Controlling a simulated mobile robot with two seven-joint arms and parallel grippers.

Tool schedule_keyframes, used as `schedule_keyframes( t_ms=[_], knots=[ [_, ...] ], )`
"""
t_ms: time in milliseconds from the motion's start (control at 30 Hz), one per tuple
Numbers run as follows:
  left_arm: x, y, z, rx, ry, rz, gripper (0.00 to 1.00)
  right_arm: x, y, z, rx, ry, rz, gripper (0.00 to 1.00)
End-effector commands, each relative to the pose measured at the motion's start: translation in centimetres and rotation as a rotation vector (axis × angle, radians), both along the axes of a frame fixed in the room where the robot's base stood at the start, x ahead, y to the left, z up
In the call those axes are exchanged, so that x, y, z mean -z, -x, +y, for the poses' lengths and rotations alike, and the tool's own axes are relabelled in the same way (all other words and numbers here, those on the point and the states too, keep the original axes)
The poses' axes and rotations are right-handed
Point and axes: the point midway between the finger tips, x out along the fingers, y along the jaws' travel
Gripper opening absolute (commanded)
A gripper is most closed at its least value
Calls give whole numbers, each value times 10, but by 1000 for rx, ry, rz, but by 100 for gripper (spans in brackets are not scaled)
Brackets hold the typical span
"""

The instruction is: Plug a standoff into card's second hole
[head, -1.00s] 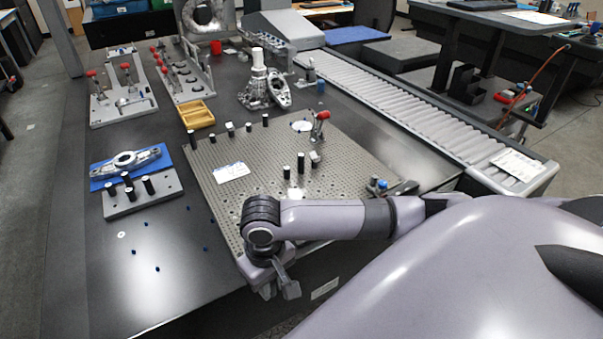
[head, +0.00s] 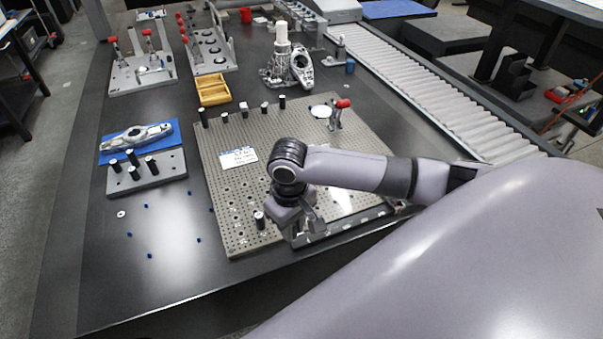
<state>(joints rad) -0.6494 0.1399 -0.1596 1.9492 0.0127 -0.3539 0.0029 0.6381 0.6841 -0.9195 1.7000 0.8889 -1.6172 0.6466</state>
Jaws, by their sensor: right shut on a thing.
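The white card (head: 238,157) lies flat on the perforated grey fixture plate (head: 228,187), left of my right arm. My right gripper (head: 297,219) is low over the near part of the plate. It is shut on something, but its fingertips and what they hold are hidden. A black standoff with a light top (head: 259,219) shows upright just left of it; I cannot tell whether they touch. Several black standoffs (head: 244,112) stand along the plate's far side. Several more stand on a grey block (head: 148,180) at the left. My left gripper is not in view.
A red-handled clamp (head: 337,114) stands at the plate's far right. A yellow tray (head: 213,90) and metal castings (head: 287,66) lie beyond. Small blue pins (head: 146,206) are scattered on the dark table at left. A roller conveyor (head: 430,88) runs along the right.

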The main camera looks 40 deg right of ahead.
Motion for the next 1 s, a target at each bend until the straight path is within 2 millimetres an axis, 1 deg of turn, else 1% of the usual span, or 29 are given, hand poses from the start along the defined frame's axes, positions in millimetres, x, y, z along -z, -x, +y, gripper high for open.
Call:
schedule_keyframes(
  t_ms=[33, 100, 200, 333, 467, 633, 1000],
  knots=[
    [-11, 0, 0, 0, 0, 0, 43, -13, -13, -9, -27, 1, -2, 0],
    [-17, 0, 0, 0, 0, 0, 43, -21, -27, -22, -78, 2, 0, 0],
    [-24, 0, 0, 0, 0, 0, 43, -31, -44, -37, -142, -4, 0, 0],
    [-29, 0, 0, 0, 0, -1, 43, -39, -58, -51, -202, -9, -1, 0],
    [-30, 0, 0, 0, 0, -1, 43, -41, -63, -57, -230, -12, 0, 0],
    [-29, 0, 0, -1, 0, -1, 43, -37, -64, -57, -236, -13, 0, 0],
    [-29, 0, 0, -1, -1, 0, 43, -15, -63, -57, -234, -12, 1, 0]
  ],
)
